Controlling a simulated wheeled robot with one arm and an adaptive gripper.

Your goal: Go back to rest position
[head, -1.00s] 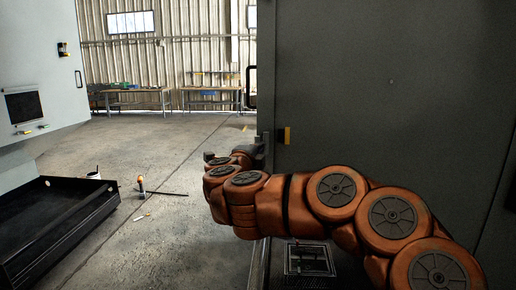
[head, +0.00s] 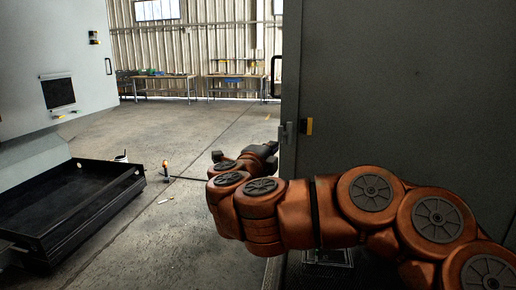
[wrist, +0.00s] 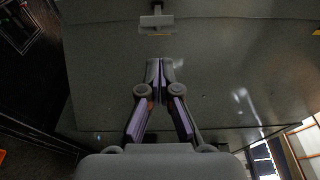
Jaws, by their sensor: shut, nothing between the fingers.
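My gripper (wrist: 160,72) shows in the wrist view with its two fingertips together and nothing between them. It points toward the grey cabinet surface (wrist: 220,55), and a small light bracket or latch (wrist: 156,20) lies beyond the fingertips. In the head view my orange arm reaches from the lower right toward the left edge of the large grey cabinet (head: 420,90). The gripper end (head: 268,148) is small and dark there, close to the cabinet's edge and its latch (head: 289,134). I cannot tell from the head view whether it touches the cabinet.
A black open tray (head: 75,205) stands on the floor at left below a light grey machine (head: 50,60). A small upright orange-topped item (head: 166,168) and thin pieces lie beside it. Workbenches (head: 235,80) stand at the back. The middle floor is open.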

